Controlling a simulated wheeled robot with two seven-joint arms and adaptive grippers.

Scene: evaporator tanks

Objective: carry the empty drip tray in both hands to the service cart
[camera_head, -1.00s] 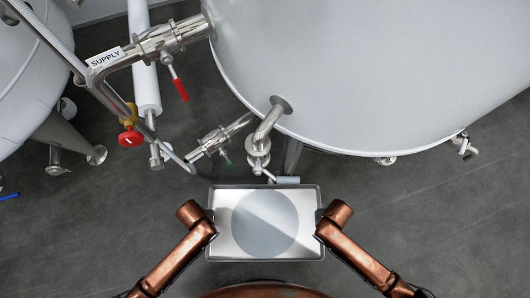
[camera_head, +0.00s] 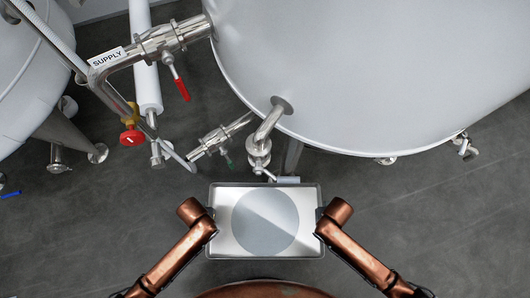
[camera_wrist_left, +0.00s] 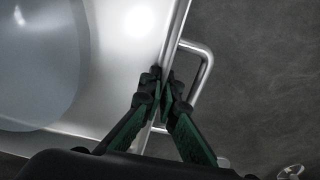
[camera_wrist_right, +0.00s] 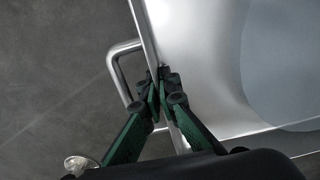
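The drip tray (camera_head: 220,240) is a shallow silver rectangular pan, in front of me at the lower middle of the head view. A round grey patch (camera_head: 265,223) covers its middle; I cannot tell whether it is liquid or a mark. My left gripper (camera_wrist_left: 163,88) is shut on the tray's rim beside the bar handle (camera_wrist_left: 208,62) at its left end. My right gripper (camera_wrist_right: 160,90) is shut on the rim beside the handle (camera_wrist_right: 115,65) at its right end. In the head view the wrists hide the fingertips. No service cart is in view.
A large tank (camera_head: 370,70) fills the upper right. Its outlet pipe and valve (camera_head: 258,150) end just beyond the tray's far edge. A SUPPLY pipe (camera_head: 110,59) with a red-handled valve (camera_head: 180,88) is at upper left. Bare floor (camera_head: 430,215) lies to the right.

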